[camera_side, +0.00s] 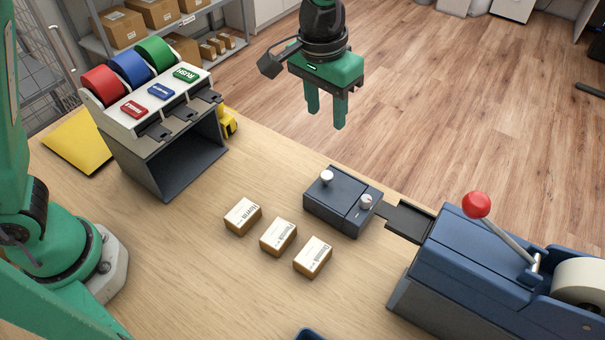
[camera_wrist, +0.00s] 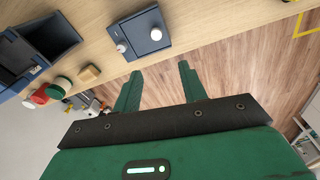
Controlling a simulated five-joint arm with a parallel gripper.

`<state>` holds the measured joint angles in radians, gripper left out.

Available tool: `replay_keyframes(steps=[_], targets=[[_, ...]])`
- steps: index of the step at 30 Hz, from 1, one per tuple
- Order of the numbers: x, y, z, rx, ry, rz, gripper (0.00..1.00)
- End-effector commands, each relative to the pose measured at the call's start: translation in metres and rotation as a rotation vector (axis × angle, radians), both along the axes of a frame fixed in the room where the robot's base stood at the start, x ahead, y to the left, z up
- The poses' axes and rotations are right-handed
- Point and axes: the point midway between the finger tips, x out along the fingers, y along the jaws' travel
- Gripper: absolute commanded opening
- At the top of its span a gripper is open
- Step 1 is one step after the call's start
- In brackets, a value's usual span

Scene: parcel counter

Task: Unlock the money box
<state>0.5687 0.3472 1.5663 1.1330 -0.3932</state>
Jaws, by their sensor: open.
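A dark blue box (camera_side: 343,202) with a white knob (camera_side: 327,177) on its left part and a small pale dial (camera_side: 366,201) on its right part sits on the counter in the side view; I take it to be the money box. It also shows at the top of the wrist view (camera_wrist: 141,22). My gripper (camera_side: 326,119) is open and empty, raised above and behind the box, with its fingers pointing down. In the wrist view, my gripper's fingers (camera_wrist: 160,70) are apart with nothing between them. Whether the box is locked cannot be told.
Three small cartons (camera_side: 278,237) lie in front of the box. A blue machine with a red-ball lever (camera_side: 477,205) stands at right, its dark tray (camera_side: 408,220) close to the box. A rack with coloured rolls (camera_side: 128,68) stands at left. The counter (camera_side: 200,270) is clear at front.

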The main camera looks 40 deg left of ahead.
Motion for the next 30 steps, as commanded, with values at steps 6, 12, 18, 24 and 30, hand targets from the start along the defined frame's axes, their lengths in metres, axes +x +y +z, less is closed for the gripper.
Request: replay_keyframes(steps=[6,12,18,24,30], targets=[[0.003,-0.057,-0.039,0.033,0.053,-0.03,0.42],[-0.001,-0.093,-0.066,0.057,0.084,-0.047,0.42],[-0.003,-0.107,-0.077,0.067,0.095,-0.052,0.42],[-0.003,-0.107,-0.078,0.067,0.095,-0.052,0.42],[-0.003,-0.106,-0.087,0.068,0.096,-0.052,0.42]])
